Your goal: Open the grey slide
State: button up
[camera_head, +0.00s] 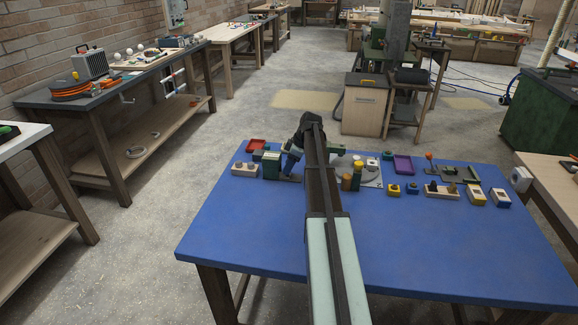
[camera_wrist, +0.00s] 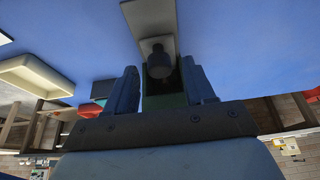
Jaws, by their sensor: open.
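The grey slide shows in the wrist view as a light grey plate (camera_wrist: 148,17) with a dark round knob (camera_wrist: 158,64) standing on it. A dark green part (camera_wrist: 164,101) lies behind the knob, partly hidden by my gripper. My gripper (camera_wrist: 160,72) is open, with one blue finger on each side of the knob. I cannot tell whether the fingers touch it. In the head view my gripper (camera_head: 289,162) is low over the back left of the blue table, beside a green block (camera_head: 271,166). My arm hides much of that spot, and the slide is not clear there.
The blue table (camera_head: 240,225) is clear at its front. A red tray (camera_head: 256,146) and a wooden block (camera_head: 244,169) stand left of my gripper. Several small blocks and a purple tray (camera_head: 403,164) stand to the right along the back. A cream tray (camera_wrist: 38,75) shows in the wrist view.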

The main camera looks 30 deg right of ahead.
jog(key=shift+f, duration=0.25)
jog(key=shift+c, duration=0.4)
grip_shut()
